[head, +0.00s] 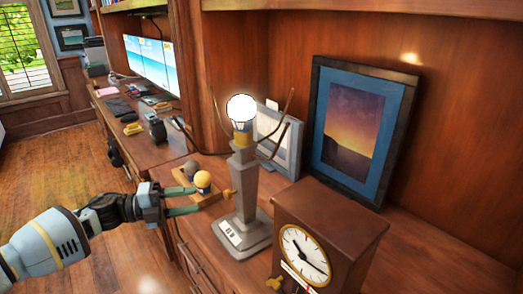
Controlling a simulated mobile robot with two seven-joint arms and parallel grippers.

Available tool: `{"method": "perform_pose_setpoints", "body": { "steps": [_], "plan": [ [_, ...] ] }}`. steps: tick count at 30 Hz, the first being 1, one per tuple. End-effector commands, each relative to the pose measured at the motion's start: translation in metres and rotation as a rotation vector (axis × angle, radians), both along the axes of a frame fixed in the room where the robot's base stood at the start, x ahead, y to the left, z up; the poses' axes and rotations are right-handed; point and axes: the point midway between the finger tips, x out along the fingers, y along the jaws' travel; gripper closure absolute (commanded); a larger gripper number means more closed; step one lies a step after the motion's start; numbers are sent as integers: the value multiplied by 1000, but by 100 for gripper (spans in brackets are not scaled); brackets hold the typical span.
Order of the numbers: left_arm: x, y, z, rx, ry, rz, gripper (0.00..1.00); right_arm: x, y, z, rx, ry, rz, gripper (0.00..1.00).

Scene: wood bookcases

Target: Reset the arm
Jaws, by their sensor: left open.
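My left arm comes in from the lower left. Its gripper (199,198) has greenish fingers spread apart, with nothing visibly held between them. The fingers point right, at the edge of the wooden shelf top, beside a small wooden piece (205,196) that carries a yellow ball (202,179) and a grey-brown ball (191,168). I cannot tell whether the fingers touch the wooden piece. A grey table lamp (244,190) with a lit round bulb (241,107) stands upright just right of the gripper. My right gripper is not in view.
A wooden clock (325,235) stands at the front right. A framed sunset picture (355,130) and a smaller grey frame (278,140) lean at the back. A desk with monitors (150,62) runs off to the left. Open floor (60,170) lies left of the furniture.

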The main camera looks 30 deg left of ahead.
Motion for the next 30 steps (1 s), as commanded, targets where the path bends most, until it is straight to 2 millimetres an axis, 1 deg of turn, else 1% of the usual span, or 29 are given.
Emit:
{"method": "perform_pose_setpoints", "body": {
  "steps": [4, 7, 8, 11, 12, 14, 15, 17, 18, 20, 21, 23, 24, 25, 26, 27, 30],
  "plan": [
    [0, -1, -1, -4, 3, 2, 55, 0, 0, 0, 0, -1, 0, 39],
    [-4, -8, -12, -49, 34, 26, 55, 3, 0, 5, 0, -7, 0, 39],
    [-6, -11, -19, -72, 53, 42, 55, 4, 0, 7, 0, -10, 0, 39],
    [-20, -29, -48, -190, 147, 123, 55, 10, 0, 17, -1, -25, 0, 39],
    [-28, -38, -63, -248, 198, 166, 55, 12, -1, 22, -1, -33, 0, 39],
    [-44, -52, -86, -341, 285, 243, 55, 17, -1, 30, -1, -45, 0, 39],
    [-56, -61, -102, -400, 348, 297, 55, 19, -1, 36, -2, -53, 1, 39],
    [-76, -75, -123, -487, 441, 378, 55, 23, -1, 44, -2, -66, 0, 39],
    [-91, -84, -136, -542, 506, 433, 55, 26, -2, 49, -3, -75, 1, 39],
    [-116, -98, -154, -623, 606, 518, 55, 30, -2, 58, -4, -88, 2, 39],
    [-133, -109, -166, -674, 674, 575, 55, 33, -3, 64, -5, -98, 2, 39],
    [-161, -124, -181, -748, 778, 661, 55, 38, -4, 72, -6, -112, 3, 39],
    [-181, -136, -189, -798, 849, 719, 55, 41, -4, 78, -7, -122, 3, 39],
    [-195, -144, -195, -831, 901, 760, 55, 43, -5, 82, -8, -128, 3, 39],
    [-210, -152, -199, -864, 951, 802, 55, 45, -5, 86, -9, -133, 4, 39],
    [-228, -163, -204, -903, 1016, 854, 55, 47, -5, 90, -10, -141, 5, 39],
    [-271, -188, -213, -986, 1162, 965, 55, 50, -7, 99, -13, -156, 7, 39]
  ]
}}
